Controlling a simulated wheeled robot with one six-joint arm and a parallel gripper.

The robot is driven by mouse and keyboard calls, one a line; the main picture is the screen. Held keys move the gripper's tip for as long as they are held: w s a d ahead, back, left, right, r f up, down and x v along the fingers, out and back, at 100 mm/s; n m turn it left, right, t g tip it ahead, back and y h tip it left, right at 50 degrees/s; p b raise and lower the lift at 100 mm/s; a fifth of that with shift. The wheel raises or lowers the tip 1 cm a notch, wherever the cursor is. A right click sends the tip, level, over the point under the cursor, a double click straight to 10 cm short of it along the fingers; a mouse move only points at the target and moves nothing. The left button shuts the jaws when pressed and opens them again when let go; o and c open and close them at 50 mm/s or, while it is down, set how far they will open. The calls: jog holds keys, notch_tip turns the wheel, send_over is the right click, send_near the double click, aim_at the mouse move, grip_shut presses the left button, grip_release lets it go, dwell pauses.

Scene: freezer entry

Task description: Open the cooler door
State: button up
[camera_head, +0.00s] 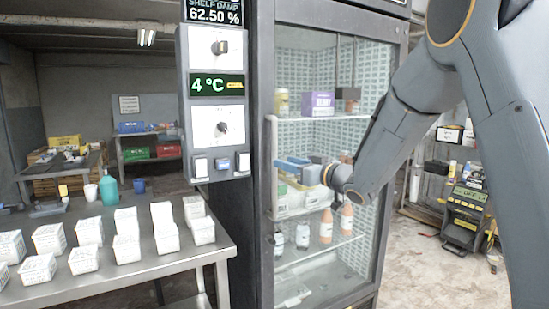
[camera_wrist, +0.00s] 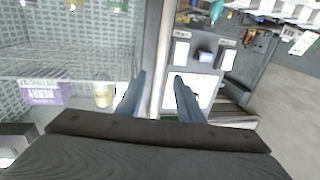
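The cooler (camera_head: 390,120) has a tall glass door that looks shut, with shelves showing behind the glass. A pale upright handle (camera_head: 270,150) runs along the door's left edge. My gripper (camera_head: 283,165) is in front of the door at the handle's middle height. In the wrist view, the blue fingers of my gripper (camera_wrist: 160,76) are spread apart. A pale upright bar (camera_wrist: 156,50), which looks like the handle or door edge, lies between them in the picture. I cannot tell whether either finger touches it.
A control panel (camera_head: 214,100) with knobs and a green display is mounted left of the door. A metal table (camera_head: 150,264) with several white tubs (camera_head: 85,260) stands at the lower left. A yellow-black machine (camera_head: 463,215) stands at the right. Bare floor (camera_head: 430,280) lies right of the cooler.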

jog(key=p+x, duration=0.1)
jog(key=x, duration=0.6)
jog(key=shift+p, duration=0.4)
jog(key=shift+f, duration=0.1)
jog(key=shift+c, duration=0.3)
grip_shut()
jog(key=shift+d, duration=0.1)
